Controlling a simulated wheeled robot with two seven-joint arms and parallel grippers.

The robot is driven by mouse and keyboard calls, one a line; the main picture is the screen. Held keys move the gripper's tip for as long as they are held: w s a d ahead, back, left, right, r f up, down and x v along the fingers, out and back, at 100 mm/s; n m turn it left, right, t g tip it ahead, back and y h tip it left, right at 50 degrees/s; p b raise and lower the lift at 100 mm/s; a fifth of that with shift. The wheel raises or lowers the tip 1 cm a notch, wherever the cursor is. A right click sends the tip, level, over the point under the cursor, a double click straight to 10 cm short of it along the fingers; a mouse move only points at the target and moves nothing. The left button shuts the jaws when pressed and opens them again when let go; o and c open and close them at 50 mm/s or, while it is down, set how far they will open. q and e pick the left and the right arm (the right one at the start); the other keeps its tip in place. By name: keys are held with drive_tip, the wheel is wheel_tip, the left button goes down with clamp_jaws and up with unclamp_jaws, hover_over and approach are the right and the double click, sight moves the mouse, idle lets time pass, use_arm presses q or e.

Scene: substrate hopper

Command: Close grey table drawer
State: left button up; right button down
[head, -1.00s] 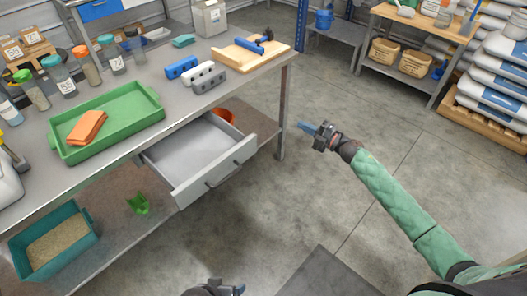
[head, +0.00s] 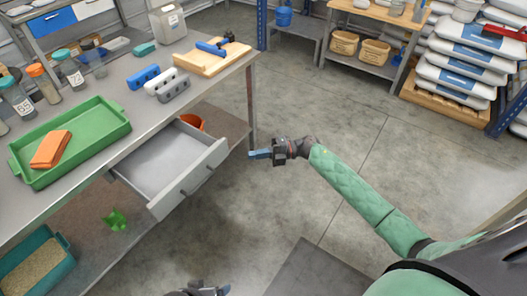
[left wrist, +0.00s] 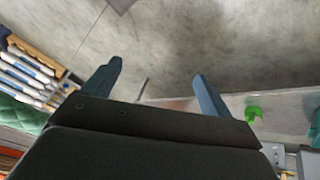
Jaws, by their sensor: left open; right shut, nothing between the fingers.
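The grey table drawer (head: 172,160) is pulled out from under the grey table (head: 148,108) and looks empty inside. Its front panel carries a dark handle (head: 197,180). My right gripper (head: 259,154) is shut and empty, in the air to the right of the drawer front and apart from it. My left gripper (head: 222,291) is only partly in the head view at the bottom edge, below the drawer. In the left wrist view its two blue fingers (left wrist: 155,85) are spread open with nothing between them.
On the table are a green tray (head: 105,140) with an orange block (head: 50,149), a wooden board (head: 212,58), several bottles and small blocks. A green item (head: 115,219) and a teal bin (head: 38,264) are on the lower shelf. The floor right of the table is open.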

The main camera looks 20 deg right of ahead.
sight(222, 153)
drive_tip(key=w+a, duration=0.1)
drive_tip(key=a, duration=0.1)
drive_tip(key=w+a+p, duration=0.1)
drive_tip(key=a, duration=0.1)
drive_tip(key=w+a, duration=0.1)
drive_tip(key=a, duration=0.1)
drive_tip(key=shift+w+a+p, duration=0.1)
drive_tip(key=shift+a+p, duration=0.15)
drive_tip(key=shift+p, duration=0.1)
use_arm(q)
drive_tip(key=shift+g+y, duration=0.4)
drive_tip(key=shift+a+v, duration=0.3)
drive_tip(key=shift+v, duration=0.95)
drive_tip(key=shift+a+v, duration=0.25)
drive_tip(key=shift+v, duration=1)
use_arm(e)
drive_tip(key=shift+w+a, duration=0.3)
drive_tip(key=shift+w, duration=0.1)
use_arm(q)
drive_tip(key=shift+w+f, duration=0.15)
use_arm(e)
drive_tip(key=shift+w+a, duration=0.1)
